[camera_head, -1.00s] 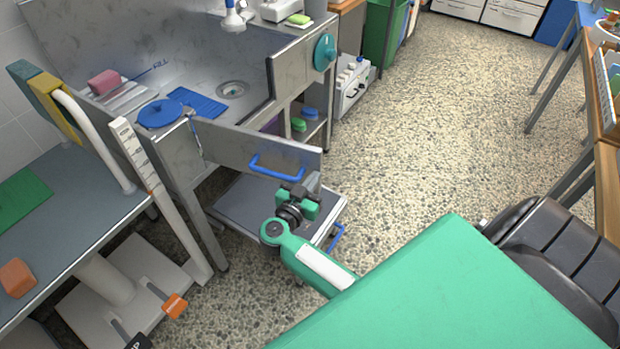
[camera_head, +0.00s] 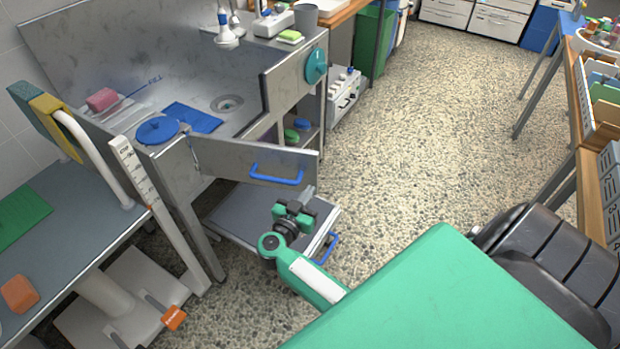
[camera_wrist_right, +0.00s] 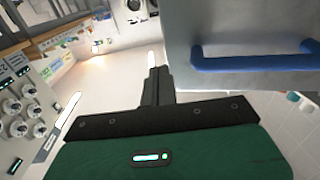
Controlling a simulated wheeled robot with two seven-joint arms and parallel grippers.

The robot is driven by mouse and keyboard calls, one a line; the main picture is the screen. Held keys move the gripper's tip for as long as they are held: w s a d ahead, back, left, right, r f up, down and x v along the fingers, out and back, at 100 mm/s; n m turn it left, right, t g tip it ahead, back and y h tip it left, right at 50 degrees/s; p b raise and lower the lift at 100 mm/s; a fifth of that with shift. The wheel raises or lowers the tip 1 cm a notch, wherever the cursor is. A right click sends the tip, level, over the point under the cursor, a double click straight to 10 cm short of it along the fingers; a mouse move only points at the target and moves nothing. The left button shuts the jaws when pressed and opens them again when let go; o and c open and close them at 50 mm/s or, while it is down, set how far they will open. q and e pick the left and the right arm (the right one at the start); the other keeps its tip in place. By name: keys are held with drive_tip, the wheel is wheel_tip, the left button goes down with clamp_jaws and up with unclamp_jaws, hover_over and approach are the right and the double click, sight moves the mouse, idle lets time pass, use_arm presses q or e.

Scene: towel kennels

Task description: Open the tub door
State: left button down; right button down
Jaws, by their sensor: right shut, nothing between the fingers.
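The steel tub (camera_head: 60,45) stands at the left in the head view. Its door (camera_head: 225,157) is hinged at the left post and stands swung outward, away from the tub's front opening. A blue bar handle (camera_head: 277,175) is on the door's outer face; the handle also shows at the upper right in the right wrist view (camera_wrist_right: 255,61). My right gripper (camera_head: 303,204) is below and in front of the handle, apart from it. In the right wrist view its fingers (camera_wrist_right: 155,82) are together and empty, left of the door. My left gripper is not in view.
A low pull-out step (camera_head: 235,208) with a blue handle (camera_head: 328,246) lies under the door, close to my right arm. A grooming table (camera_head: 75,225) with a white post (camera_head: 150,190) stands at the left. The pebbled floor to the right is clear.

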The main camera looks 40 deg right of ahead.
use_arm(q)
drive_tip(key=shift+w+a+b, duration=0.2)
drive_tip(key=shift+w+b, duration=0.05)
drive_tip(key=shift+b, duration=0.45)
use_arm(e)
drive_tip(key=s+d+v, duration=0.1)
drive_tip(key=s+v, duration=0.1)
drive_tip(key=v, duration=0.9)
drive_tip(key=shift+d, duration=0.1)
